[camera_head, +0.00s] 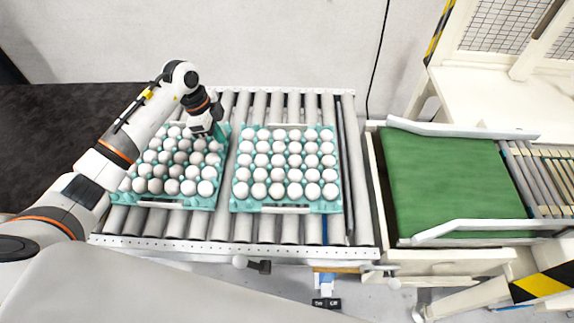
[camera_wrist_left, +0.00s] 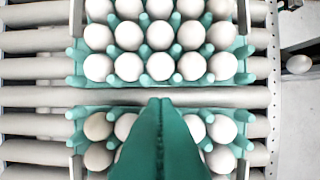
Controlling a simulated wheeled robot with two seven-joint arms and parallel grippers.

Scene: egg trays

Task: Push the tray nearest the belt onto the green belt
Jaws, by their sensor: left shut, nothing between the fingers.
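Two teal trays of white eggs lie side by side on the rollers. The right tray (camera_head: 335,207) is nearest the green belt (camera_head: 450,180), with bare rollers between it and the belt. The left tray (camera_head: 225,133) is partly behind my left arm. My left gripper (camera_head: 218,131) is shut and empty at the far right corner of the left tray, beside the gap between the trays. In the left wrist view, its teal fingers (camera_wrist_left: 159,103) are together, with their tips at that gap. The right tray (camera_wrist_left: 247,65) is ahead of them. My right gripper is not in view.
The roller table (camera_head: 245,240) has metal side rails. The belt has pale guide rails (camera_head: 460,129) on its far and near sides and rollers (camera_head: 535,175) beyond it. A white wall stands behind, with a black cable (camera_head: 377,60) hanging down it.

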